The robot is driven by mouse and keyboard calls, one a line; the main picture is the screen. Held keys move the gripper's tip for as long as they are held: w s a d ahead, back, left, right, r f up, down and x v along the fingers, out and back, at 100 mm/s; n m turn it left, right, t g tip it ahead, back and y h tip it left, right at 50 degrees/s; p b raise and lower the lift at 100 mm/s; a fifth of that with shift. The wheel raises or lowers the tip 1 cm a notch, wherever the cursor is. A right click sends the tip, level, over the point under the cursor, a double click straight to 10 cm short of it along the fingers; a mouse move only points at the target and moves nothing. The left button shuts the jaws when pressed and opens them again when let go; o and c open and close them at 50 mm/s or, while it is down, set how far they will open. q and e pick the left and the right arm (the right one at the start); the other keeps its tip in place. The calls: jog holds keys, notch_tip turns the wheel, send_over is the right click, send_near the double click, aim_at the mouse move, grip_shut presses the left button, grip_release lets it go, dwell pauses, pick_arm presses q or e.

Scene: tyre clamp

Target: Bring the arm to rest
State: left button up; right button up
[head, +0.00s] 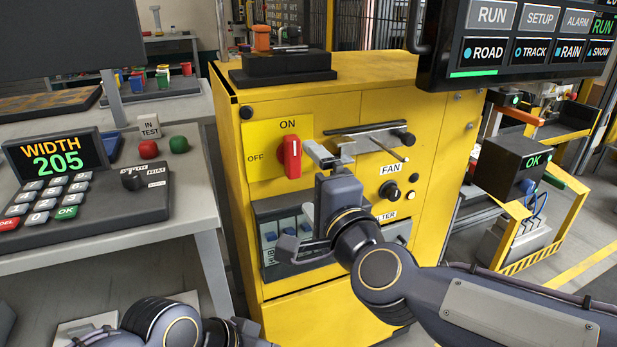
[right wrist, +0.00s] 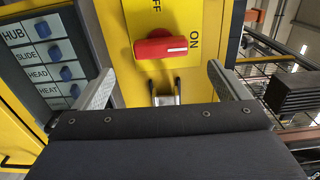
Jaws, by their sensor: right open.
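My right gripper (head: 308,202) is open and empty in front of the yellow cabinet (head: 350,85). Its two fingers (right wrist: 160,88) stand wide apart in the right wrist view, with nothing between them. The red rotary switch (head: 291,157) is just beyond the fingers and apart from them, as far as I can tell. It also shows in the right wrist view (right wrist: 160,47), with its white mark toward ON. My left arm (head: 172,325) shows only in part at the bottom of the head view; its gripper jaws are not visible.
A panel with blue switches (head: 290,236) is close behind the right gripper. A bar handle (head: 375,138) and FAN knob (head: 390,190) stick out nearby. A bench with a keypad console (head: 70,198) stands left. A screen (head: 530,45) hangs upper right.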

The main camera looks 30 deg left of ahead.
dwell(0.4)
jog(key=s+d+f+n+g+h, duration=0.1)
jog(key=d+f+n+h, duration=0.3)
jog(key=d, duration=0.9)
jog(key=s+d+f+n+g+h, duration=0.15)
jog(key=d+f, duration=0.35)
jog(key=d, duration=0.9)
jog(key=s+d+f+g+h, duration=0.3)
jog(key=s+d+f+h, duration=0.2)
jog(key=s+d+f, duration=1)
notch_tip(320, 180, up, 29)
jog(key=n+p, duration=0.1)
jog(key=p, duration=2.6)
jog(key=shift+w+d+f, duration=0.15)
jog(key=shift+w, duration=0.1)
jog(key=shift+g+y, duration=0.25)
jog(key=shift+c, duration=0.4)
